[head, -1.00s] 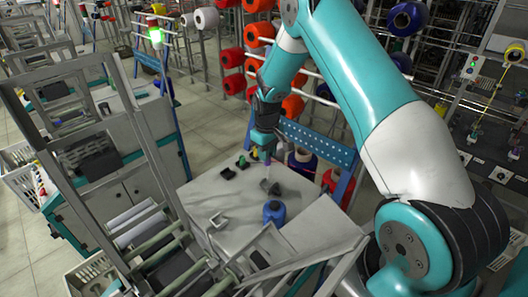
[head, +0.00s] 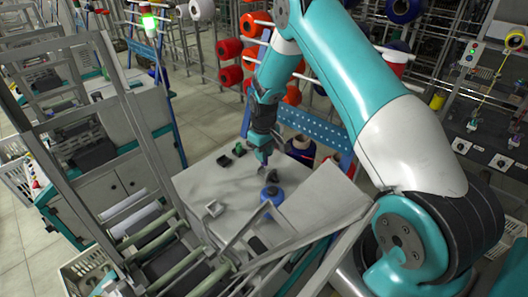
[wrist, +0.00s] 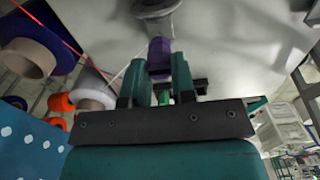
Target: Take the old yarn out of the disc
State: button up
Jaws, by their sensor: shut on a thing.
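My gripper (wrist: 155,88) is shut on a purple cylindrical piece (wrist: 159,48), which sits upright between the two teal fingers in the wrist view. A grey round metal part (wrist: 156,9) shows just beyond the purple piece, cut off by the top edge. I cannot tell whether the two are joined, or whether this part is the disc. The old yarn is too small to pick out there.
Small dark and green pieces (head: 225,160) lie on the tabletop left of my gripper, and a grey square piece (head: 213,208) lies nearer. A blue perforated rail (head: 318,137) and yarn cones stand behind. A red thread (wrist: 50,28) crosses the wrist view's upper left.

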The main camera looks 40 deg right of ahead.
jog(key=shift+f+b, duration=1.2)
jog(key=shift+f, duration=0.4)
jog(key=shift+r, duration=0.1)
jog(key=shift+r, duration=0.2)
jog(key=shift+r+p, duration=0.9)
jog(key=shift+r, duration=0.45)
jog(key=shift+r+p, duration=0.85)
jog(key=shift+r, duration=0.65)
